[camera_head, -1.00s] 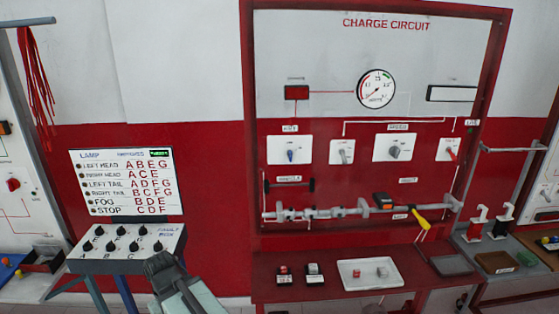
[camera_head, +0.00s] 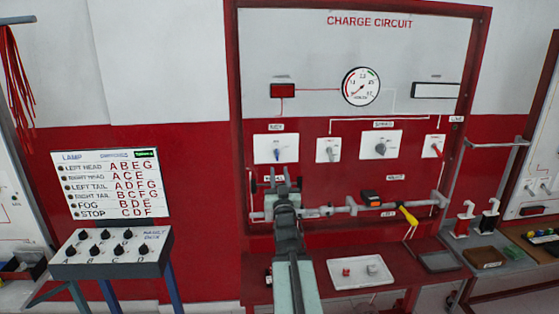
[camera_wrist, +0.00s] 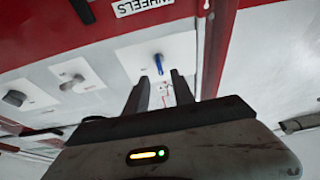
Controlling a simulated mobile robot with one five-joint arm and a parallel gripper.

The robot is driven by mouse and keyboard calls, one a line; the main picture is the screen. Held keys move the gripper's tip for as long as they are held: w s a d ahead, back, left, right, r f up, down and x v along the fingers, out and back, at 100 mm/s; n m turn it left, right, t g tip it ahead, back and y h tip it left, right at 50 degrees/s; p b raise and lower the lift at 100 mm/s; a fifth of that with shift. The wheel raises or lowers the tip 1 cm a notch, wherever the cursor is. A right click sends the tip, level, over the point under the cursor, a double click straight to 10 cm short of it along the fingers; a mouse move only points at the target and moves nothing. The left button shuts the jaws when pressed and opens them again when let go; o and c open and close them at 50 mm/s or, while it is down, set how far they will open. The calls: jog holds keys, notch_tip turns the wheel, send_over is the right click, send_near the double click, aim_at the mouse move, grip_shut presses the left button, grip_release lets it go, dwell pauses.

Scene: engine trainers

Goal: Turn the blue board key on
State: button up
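The blue board key (camera_head: 277,154) is a small blue lever on a white square plate, leftmost in the row of switches on the charge circuit board. In the wrist view the blue key (camera_wrist: 159,64) stands out from its white plate (camera_wrist: 150,50), just beyond my fingertips. My gripper (camera_wrist: 162,76) points at it with two dark fingers apart and nothing held between them. In the head view my gripper (camera_head: 283,177) is in front of the board, just below the key's plate. Contact with the key cannot be told.
A grey switch (camera_head: 328,152), a grey knob (camera_head: 381,149) and a red key (camera_head: 436,150) sit to the right. A grey horizontal bar (camera_head: 340,207) crosses below with a yellow-handled tool (camera_head: 408,215). A fault box (camera_head: 110,250) stands at left. A white tray (camera_head: 345,282) lies on the red bench.

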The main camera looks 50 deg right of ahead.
aim_at(277, 155)
jog(key=p+x, duration=0.3)
jog(key=x, duration=0.5)
jog(key=shift+s+r, duration=0.15)
jog(key=shift+s, duration=0.05)
grip_shut()
